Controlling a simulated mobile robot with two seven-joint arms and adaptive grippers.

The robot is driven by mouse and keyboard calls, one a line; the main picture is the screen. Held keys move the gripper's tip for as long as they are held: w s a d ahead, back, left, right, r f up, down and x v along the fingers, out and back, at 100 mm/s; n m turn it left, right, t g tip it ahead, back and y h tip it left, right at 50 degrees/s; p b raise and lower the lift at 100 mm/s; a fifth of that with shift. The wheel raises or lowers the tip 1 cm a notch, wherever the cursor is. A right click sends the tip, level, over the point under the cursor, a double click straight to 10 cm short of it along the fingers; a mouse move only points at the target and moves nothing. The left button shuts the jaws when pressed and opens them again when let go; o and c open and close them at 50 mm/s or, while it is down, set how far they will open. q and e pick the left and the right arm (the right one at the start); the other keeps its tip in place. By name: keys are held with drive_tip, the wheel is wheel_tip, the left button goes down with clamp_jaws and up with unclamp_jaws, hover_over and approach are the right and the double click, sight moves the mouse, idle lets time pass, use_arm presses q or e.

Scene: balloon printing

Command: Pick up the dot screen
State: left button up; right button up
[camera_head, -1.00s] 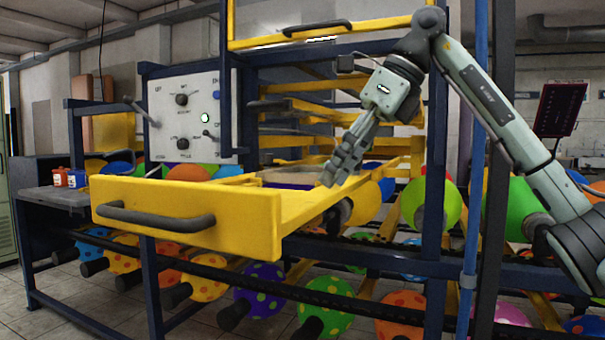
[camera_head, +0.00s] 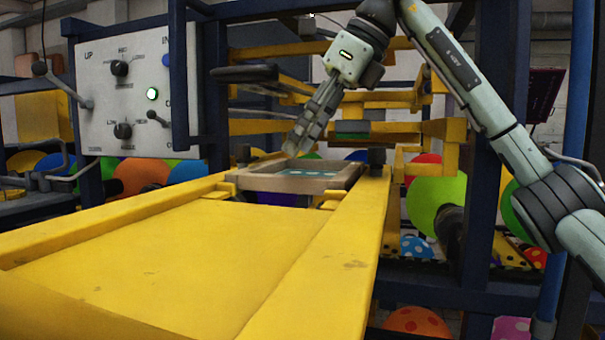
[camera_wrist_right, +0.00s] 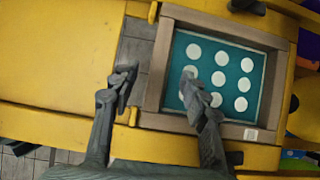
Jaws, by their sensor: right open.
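The dot screen (camera_head: 305,182) is a wooden frame around a teal sheet. It lies in the far end of the yellow drawer in the head view. In the right wrist view the dot screen (camera_wrist_right: 252,126) shows several white dots on teal. My right gripper (camera_head: 292,150) is above the screen's near left side, pointing down. In the wrist view its open fingers (camera_wrist_right: 157,80) stand on either side of the frame's left edge, one over the gap beside it and one over the teal sheet. Nothing is between the fingers except the frame edge below. My left gripper is not in view.
The yellow drawer (camera_head: 150,262) extends toward me with a bare flat panel. A white control panel (camera_head: 136,90) with knobs and a lit green button stands to the left. Blue posts (camera_head: 497,120) and yellow rack bars stand behind and right. Several balloons lie around below.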

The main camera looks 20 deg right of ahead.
sight(284, 176)
drive_tip(key=x, duration=0.5)
drive_tip(key=shift+f, duration=0.5)
clamp_jaws()
